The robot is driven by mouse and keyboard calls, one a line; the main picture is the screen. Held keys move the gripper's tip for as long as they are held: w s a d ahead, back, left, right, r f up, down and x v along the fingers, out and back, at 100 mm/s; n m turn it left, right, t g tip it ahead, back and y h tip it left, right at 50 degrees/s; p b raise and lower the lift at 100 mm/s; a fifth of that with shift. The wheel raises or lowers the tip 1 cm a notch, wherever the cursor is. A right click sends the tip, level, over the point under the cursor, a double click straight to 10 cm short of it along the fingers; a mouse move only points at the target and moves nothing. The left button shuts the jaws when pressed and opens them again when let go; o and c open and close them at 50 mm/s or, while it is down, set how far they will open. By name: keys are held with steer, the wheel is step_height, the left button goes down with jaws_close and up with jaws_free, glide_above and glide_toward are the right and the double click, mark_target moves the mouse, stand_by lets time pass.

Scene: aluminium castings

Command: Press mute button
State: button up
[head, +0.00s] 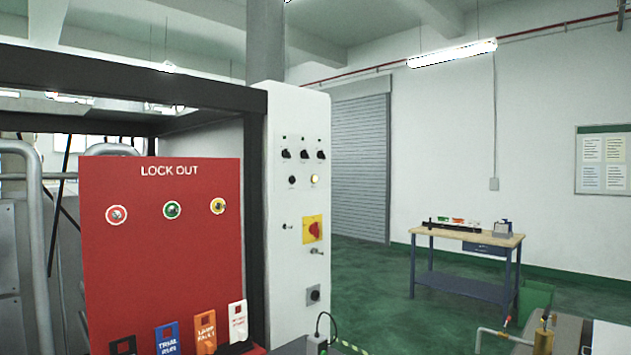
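A white control panel (298,265) stands upright right of the red lock-out board. It carries a row of three black knobs (304,154). Below them are a dark round button (292,180) and a pale, lit-looking round button (314,180). Farther down are small switches and a red rotary switch on a yellow plate (313,229). A dark round part on a grey box (313,294) sits near the bottom. The labels are too small to read, so I cannot tell which one is the mute button. My gripper is not in view.
A red LOCK OUT board (160,250) with three padlock-like round fittings and several coloured tags fills the left. A dark frame surrounds it. A workbench (465,240) stands far right. Green floor is open between panel and bench. Pipework (545,335) is at lower right.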

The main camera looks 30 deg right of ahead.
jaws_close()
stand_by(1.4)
